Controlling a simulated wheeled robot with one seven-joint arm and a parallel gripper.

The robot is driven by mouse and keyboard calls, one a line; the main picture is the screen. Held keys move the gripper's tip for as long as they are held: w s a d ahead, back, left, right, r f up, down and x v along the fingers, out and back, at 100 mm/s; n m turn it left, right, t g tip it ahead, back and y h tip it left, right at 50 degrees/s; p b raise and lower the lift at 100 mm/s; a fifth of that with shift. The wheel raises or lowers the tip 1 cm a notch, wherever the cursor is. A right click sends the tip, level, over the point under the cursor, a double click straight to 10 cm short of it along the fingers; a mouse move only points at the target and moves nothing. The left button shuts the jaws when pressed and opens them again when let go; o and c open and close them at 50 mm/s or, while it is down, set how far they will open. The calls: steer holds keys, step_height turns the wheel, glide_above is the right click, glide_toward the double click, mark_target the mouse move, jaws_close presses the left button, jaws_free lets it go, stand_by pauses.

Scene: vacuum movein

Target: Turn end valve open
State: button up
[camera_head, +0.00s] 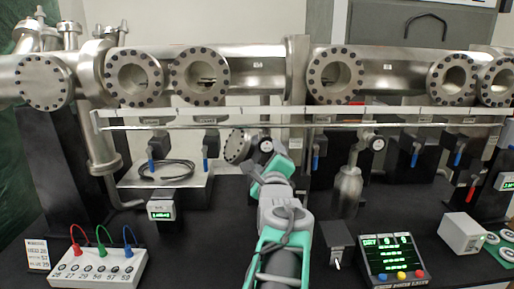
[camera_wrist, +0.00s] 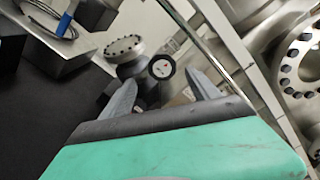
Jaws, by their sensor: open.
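A metal valve body with a bolted round flange (camera_head: 238,147) hangs below the long pipe near the middle in the head view. A black round knob or gauge with a white face (camera_head: 266,145) sits at its right. In the wrist view the flange (camera_wrist: 125,47) and the black round part (camera_wrist: 162,67) lie just beyond my fingertips. I cannot tell for certain whether this is the end valve. My gripper (camera_wrist: 162,92) is open, its two grey fingers on either side of the line to the black part, seemingly apart from it. In the head view my gripper (camera_head: 268,168) is partly hidden by its own wrist.
A thin metal rail (camera_head: 420,125) runs across in front of the pipes. Blue-handled valves (camera_head: 316,160) hang along it. A terminal box (camera_head: 98,268), a keypad display (camera_head: 391,258) and small readouts stand on the black table.

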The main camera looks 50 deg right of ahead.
mark_target(267, 147)
steer(key=p+x, duration=0.2)
steer(key=x, duration=0.5)
steer(key=shift+w+d+r, duration=0.15)
steer(key=shift+d, duration=0.25)
steer(key=shift+c, duration=0.5)
steer(key=c, duration=1.3)
steer(key=shift+o, duration=0.2)
